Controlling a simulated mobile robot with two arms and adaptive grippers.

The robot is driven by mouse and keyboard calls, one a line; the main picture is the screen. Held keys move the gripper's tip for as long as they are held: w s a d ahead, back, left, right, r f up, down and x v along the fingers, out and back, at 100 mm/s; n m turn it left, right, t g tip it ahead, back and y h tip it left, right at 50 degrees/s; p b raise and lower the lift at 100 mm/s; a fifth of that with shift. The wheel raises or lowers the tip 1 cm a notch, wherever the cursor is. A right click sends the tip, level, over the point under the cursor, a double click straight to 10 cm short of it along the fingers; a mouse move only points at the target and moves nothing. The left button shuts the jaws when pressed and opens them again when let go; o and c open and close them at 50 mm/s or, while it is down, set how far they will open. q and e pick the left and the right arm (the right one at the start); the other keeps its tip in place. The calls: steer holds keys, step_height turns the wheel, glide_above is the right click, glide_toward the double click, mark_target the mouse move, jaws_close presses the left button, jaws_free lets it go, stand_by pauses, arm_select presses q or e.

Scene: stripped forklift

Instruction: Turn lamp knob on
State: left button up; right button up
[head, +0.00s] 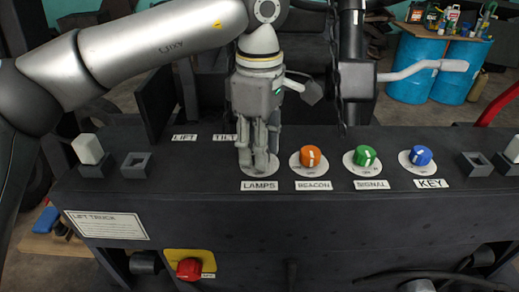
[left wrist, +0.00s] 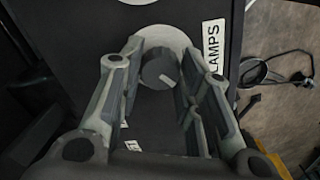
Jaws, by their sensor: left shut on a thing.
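The lamp knob (left wrist: 160,68) is a dark round knob with a pale pointer mark, on a light round plate beside the LAMPS label (left wrist: 213,47). In the left wrist view it sits between the two fingers of my left gripper (left wrist: 162,55). In the head view my left gripper (head: 258,163) points down over the lamp plate, above the LAMPS label (head: 259,186), and its fingers hide the knob. The fingers are shut on the knob. My right gripper is not in view.
To the right stand the orange beacon knob (head: 310,156), green signal knob (head: 365,156) and blue key knob (head: 420,156). A white rocker switch (head: 88,149) is at the left. A red knob (head: 189,269) is on the lower front. A dark column with a lever (head: 425,68) rises behind the panel.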

arm_select(q)
steer(key=shift+r+m, duration=0.1)
steer(key=shift+m, duration=0.8)
steer(key=o, duration=1.1)
steer(key=shift+c, duration=0.2)
step_height(320, 180, up, 12)
